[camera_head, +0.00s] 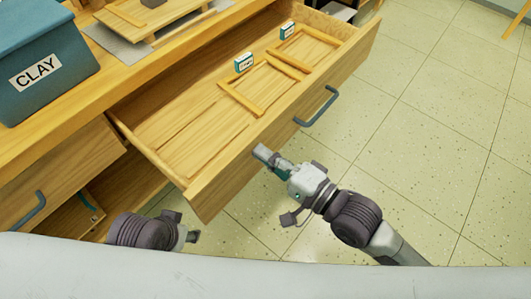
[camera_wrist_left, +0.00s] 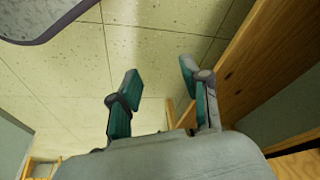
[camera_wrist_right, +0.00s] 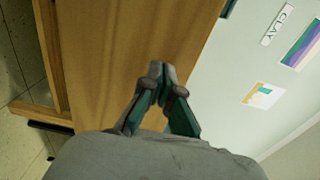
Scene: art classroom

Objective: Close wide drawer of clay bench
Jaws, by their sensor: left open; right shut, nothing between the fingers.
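The wide drawer (camera_head: 245,155) of the clay bench (camera_head: 55,135) is pulled far out, with wooden frames and small boxes inside. Its front carries a dark grey bar handle (camera_head: 318,107). My right gripper (camera_head: 264,153) is shut and empty, its tips at the drawer front, left of the handle. In the right wrist view its closed fingertips (camera_wrist_right: 162,70) are against or just before the wooden front (camera_wrist_right: 130,50); contact is unclear. My left gripper (camera_head: 193,236) is low, below the drawer's near left corner. In the left wrist view its fingers (camera_wrist_left: 160,80) are apart with nothing between them.
A blue CLAY bin (camera_head: 42,65) and a wooden board (camera_head: 150,18) stand on the bench top. A neighbouring drawer (camera_head: 60,175) with a grey handle is at the left, above an open lower space.

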